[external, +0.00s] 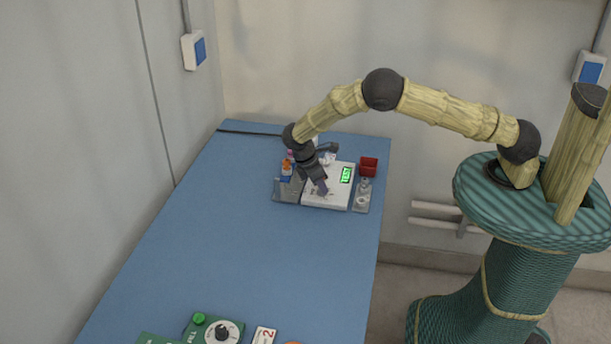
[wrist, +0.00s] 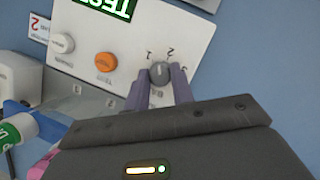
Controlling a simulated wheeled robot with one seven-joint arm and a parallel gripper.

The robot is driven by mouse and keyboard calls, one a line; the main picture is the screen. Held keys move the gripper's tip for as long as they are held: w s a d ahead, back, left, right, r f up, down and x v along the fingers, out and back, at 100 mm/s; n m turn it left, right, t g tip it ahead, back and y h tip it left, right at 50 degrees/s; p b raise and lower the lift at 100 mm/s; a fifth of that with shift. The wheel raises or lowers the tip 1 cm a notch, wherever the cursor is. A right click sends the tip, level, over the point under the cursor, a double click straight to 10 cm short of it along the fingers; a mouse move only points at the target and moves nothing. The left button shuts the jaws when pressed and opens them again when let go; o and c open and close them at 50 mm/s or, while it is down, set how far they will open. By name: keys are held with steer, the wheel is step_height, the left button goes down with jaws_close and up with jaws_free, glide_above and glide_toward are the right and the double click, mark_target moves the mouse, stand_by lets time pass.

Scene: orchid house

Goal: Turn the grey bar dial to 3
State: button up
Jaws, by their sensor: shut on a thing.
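The grey bar dial (wrist: 159,72) is on a white panel (wrist: 205,38), with printed digits 1, 2 and what looks like 3 around it. A short light mark shows on its top; which digit it points at is hard to tell. My gripper (wrist: 159,84) is shut on the dial, one finger on each side. In the external view the white panel (external: 314,199) lies on the far part of the blue table, and my gripper (external: 322,190) reaches down onto it, hiding the dial.
A green panel with another dial (external: 222,332) is at the near edge. The table's middle (external: 250,250) is clear.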

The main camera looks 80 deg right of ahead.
steer(key=m+y, duration=0.1)
steer(key=m, duration=0.1)
steer(key=m+b, duration=0.1)
steer(key=m, duration=0.1)
steer(key=shift+w+d+m+g+y, duration=0.15)
steer(key=shift+m+g+y, duration=0.15)
steer(key=shift+y, duration=0.1)
steer(key=m+y, duration=0.1)
steer(key=m, duration=0.2)
steer(key=shift+d+m+b, duration=0.1)
steer(key=shift+m+b, duration=0.2)
steer(key=shift+b, duration=0.1)
steer(key=m+y, duration=0.2)
steer(key=m, duration=0.2)
steer(key=shift+d+m, duration=0.1)
steer(key=shift+m, duration=0.2)
steer(key=shift+m+t+y, duration=0.5)
steer(key=shift+m+t, duration=0.2)
steer(key=shift+m, duration=0.9)
steer(key=o, duration=1)
